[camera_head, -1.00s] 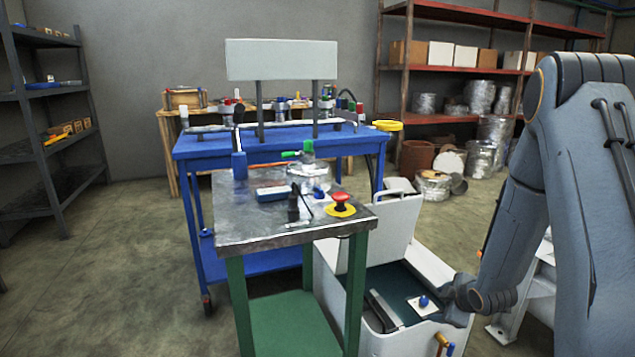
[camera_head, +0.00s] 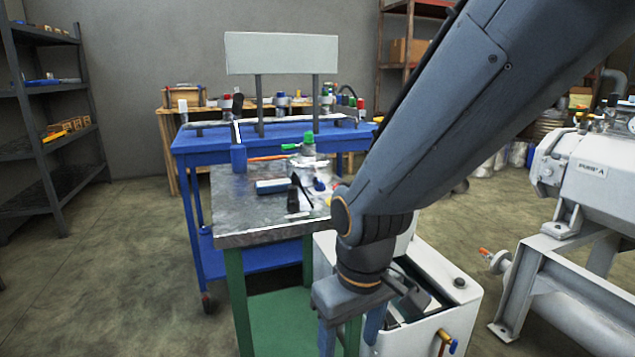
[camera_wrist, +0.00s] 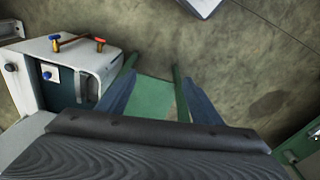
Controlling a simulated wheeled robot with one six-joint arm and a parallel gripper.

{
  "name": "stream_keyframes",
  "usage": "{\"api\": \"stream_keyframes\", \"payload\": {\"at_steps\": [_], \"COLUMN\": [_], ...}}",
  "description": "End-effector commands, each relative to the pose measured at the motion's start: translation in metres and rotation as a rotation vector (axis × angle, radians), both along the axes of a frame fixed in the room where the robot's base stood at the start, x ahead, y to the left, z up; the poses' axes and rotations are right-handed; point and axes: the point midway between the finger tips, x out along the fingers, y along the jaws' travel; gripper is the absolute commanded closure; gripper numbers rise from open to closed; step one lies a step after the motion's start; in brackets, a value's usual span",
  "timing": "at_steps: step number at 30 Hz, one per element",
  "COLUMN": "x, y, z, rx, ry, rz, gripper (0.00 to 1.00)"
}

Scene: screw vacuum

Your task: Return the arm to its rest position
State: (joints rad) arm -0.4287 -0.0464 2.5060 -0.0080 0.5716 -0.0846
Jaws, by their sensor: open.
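My arm (camera_head: 440,130) reaches from the upper right down across the middle of the head view. My gripper (camera_head: 350,343) hangs at its lower end, in front of the metal-topped table's right side and the white open-topped box. In the wrist view my gripper (camera_wrist: 158,78) shows two blue-grey fingers spread apart with nothing between them. The green lower shelf (camera_wrist: 155,97) of the table lies below and between the fingers, apart from them. The arm hides the table's right end and part of the white box.
The metal-topped table (camera_head: 262,225) carries small tools and a green-topped fitting. The white box (camera_head: 465,300) stands beside it, its taps (camera_wrist: 78,41) near my fingers. A white pump on a stand (camera_head: 600,200) is at the right. Floor is clear at the left.

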Motion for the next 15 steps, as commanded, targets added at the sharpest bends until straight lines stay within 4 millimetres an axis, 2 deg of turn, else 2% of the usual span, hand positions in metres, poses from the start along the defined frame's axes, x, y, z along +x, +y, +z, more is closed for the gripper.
{"api": "stream_keyframes", "payload": {"at_steps": [9,15], "x": [-0.072,-0.067], "y": [0.018,0.005], "z": [0.015,0.035], "rx": [0.014,0.01], "ry": [0.112,0.109], "rz": [-0.05,-0.094], "gripper": [0.41,0.41]}}
